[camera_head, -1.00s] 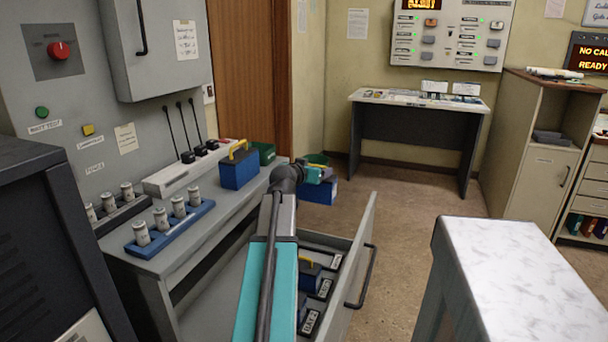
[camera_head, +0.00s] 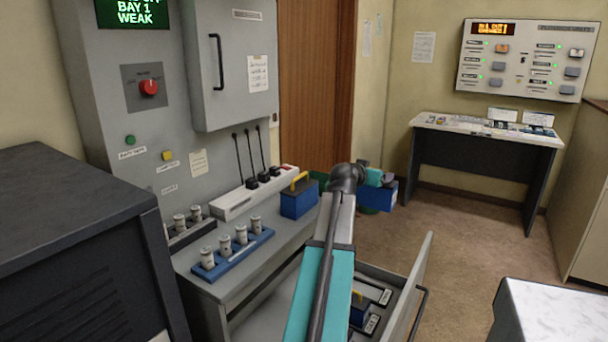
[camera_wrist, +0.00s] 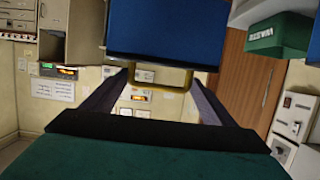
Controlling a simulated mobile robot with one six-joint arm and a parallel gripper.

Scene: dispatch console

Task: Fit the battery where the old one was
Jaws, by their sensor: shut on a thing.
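My gripper (camera_head: 378,178) is shut on the yellow handle (camera_wrist: 150,80) of a blue battery (camera_head: 382,193) and holds it in the air beyond the bench's far end. The battery also fills the top middle of the wrist view (camera_wrist: 165,28), between and beyond the fingers. A second blue battery (camera_head: 297,203) with a yellow handle stands upright on the grey bench. A green screen (camera_head: 136,14) on the wall panel reads "BAY 1 WEAK".
A blue rack (camera_head: 240,256) of several cylinders and a white power strip (camera_head: 238,203) stand on the bench. A dark cabinet (camera_head: 75,225) is at the left, a pale marbled top (camera_head: 560,310) at the lower right. Open floor (camera_head: 460,245) lies beyond the drawer.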

